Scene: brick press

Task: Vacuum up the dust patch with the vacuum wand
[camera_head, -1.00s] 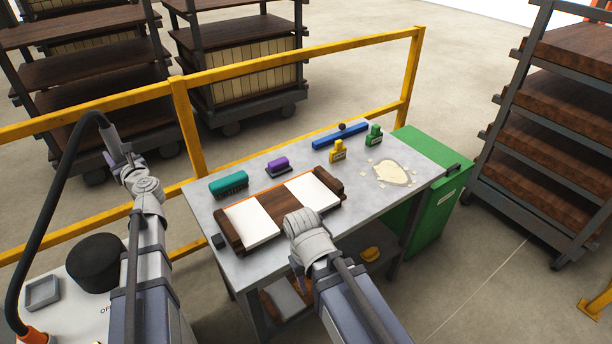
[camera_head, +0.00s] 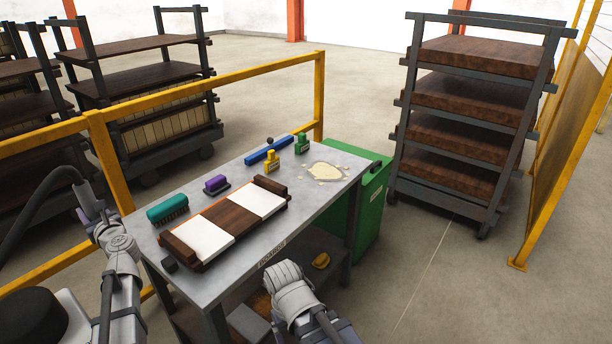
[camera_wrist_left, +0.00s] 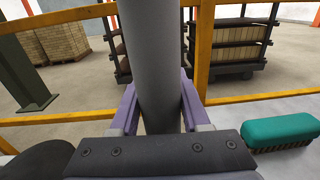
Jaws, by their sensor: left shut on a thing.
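The dust patch (camera_head: 325,172) is a pale cream heap with small crumbs around it, near the far right end of the grey metal table (camera_head: 225,283). My left gripper (camera_head: 88,205) is at the left of the head view, left of the table and well away from the dust. In the left wrist view, the left gripper (camera_wrist_left: 155,112) is shut on the vacuum wand (camera_wrist_left: 155,50), a thick dark grey tube standing upright between the purple fingers. In the head view the wand's black hose (camera_head: 38,205) curves off left. My right arm's wrist shows in front of the table; its fingers are hidden.
On the table stand a teal brush (camera_head: 167,208), a purple brush (camera_head: 216,184), a blue bar (camera_head: 268,150), yellow (camera_head: 271,161) and green (camera_head: 301,144) bottles, and a wooden board with white sheets (camera_head: 228,221). A yellow rail (camera_head: 220,88) runs behind; a green bin (camera_head: 369,207) stands right.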

